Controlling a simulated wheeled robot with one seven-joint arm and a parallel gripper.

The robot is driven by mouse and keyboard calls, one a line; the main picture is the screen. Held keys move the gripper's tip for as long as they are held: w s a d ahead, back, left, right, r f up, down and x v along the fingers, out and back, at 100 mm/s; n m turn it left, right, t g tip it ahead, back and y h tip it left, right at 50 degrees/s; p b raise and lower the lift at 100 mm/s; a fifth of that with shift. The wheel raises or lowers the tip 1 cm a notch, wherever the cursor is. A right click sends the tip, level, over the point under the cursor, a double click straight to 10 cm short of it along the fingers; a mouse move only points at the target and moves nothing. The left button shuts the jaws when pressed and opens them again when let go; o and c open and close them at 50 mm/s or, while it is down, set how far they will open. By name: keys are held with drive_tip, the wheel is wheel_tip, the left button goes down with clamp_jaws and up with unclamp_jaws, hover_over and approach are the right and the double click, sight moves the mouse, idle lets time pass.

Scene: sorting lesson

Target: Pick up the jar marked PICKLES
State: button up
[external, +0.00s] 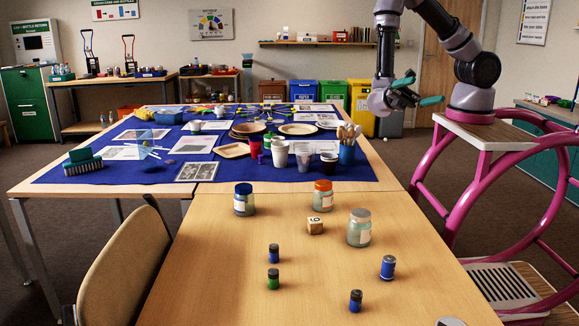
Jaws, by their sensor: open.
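Three glass jars stand upright on the near wooden table (215,285). One jar has a blue lid (244,200), one has an orange lid (322,196), and one has a pale metallic lid (359,229). Their pale labels are too small to read, so I cannot tell which is marked PICKLES. My gripper (418,91), with teal fingers, is open and empty. It is raised high above the table's right side, well apart from the jars.
Several small batteries, including a green one (273,279) and a blue one (388,267), stand nearer. Behind, a blue cloth (120,170) holds plates, cups and a utensil holder (347,153). A chair (125,268) is at left.

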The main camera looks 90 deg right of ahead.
drive_tip(key=w+a+f+m+t+y, duration=0.1)
drive_tip(key=w+f+m+t, duration=0.3)
drive_tip(key=f+m+t, duration=0.25)
drive_tip(key=m+t+h, duration=1.2)
drive_tip(key=m+h, duration=0.1)
approach(354, 217)
drive_tip(key=x, duration=0.7)
drive_tip(key=shift+w+f, duration=0.15)
drive_tip(key=shift+w, duration=0.15)
drive_tip(key=c, duration=1.5)
